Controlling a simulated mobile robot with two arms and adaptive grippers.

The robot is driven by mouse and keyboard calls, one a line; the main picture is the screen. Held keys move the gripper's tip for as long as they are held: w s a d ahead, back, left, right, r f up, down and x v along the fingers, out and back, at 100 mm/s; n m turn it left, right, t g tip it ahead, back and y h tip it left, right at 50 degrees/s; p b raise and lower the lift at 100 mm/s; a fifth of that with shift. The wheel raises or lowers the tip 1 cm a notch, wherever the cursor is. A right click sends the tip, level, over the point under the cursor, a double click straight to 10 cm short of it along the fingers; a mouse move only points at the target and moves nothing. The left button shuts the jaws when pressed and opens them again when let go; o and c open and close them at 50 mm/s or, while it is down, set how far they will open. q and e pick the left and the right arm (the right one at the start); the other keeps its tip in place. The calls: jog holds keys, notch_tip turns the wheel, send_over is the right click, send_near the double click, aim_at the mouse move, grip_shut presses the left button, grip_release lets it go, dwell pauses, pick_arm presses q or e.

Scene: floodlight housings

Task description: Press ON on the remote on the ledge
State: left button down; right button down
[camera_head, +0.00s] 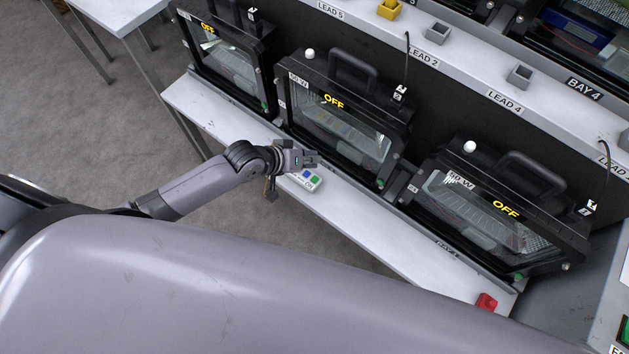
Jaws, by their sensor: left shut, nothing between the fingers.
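The remote (304,181) is a small white box with a blue and a green button on top. It lies on the white ledge (355,214) in front of the middle floodlight housing. Its left part is partly hidden by my left gripper. My left gripper (311,159) is shut and empty, just behind and above the remote in the picture. I cannot tell whether it touches the remote. The button lettering is too small to read with certainty. My right gripper is not in view.
Floodlight housings stand behind the ledge: left (229,62), middle (340,125) and right (495,222), each showing OFF. A red block (487,301) sits at the ledge's right end. A shelf with lead labels (460,75) runs behind.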

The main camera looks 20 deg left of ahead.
pick_arm(q)
jog(key=b, duration=0.4)
send_over(312, 177)
notch_tip(312, 177, down, 4)
jog(key=shift+s+f, duration=0.1)
jog(key=shift+s, duration=0.05)
jog(key=shift+d+f, duration=0.1)
jog(key=shift+f, duration=0.8)
jog(key=shift+f, duration=0.15)
jog(key=shift+f, duration=0.3)
